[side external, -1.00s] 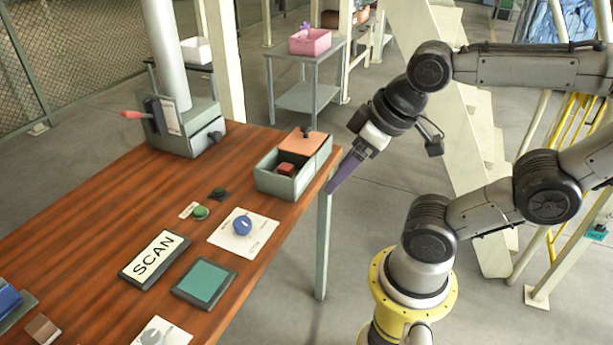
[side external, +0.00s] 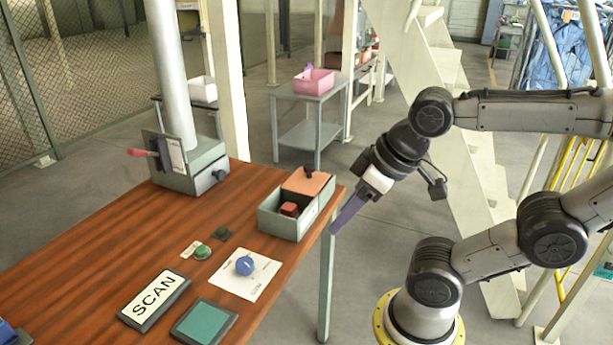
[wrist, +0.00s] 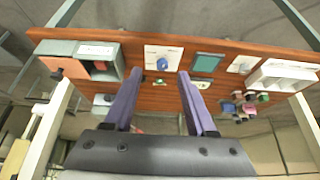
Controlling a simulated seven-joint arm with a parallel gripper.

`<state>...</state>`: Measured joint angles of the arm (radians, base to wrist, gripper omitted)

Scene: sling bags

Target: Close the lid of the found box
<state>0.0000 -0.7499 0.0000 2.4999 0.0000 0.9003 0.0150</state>
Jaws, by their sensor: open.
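The box (side external: 285,222) is grey-green and sits at the table's far right corner. Its orange lid (side external: 308,181) with a dark knob (side external: 309,172) covers only the back part. The front part is open, with a red block (side external: 289,209) inside. The box also shows at the upper left of the wrist view (wrist: 115,62), with the orange lid (wrist: 72,68). My gripper (side external: 334,230) is beside the box, past the table edge and apart from it. Its two purple fingers are spread and empty in the wrist view (wrist: 158,73).
On the table are a blue knob on a white plate (side external: 265,280), a green button (side external: 203,252), a SCAN sign (side external: 155,299) and a teal pad (side external: 205,323). A grey machine with a red handle (side external: 190,165) stands at the back.

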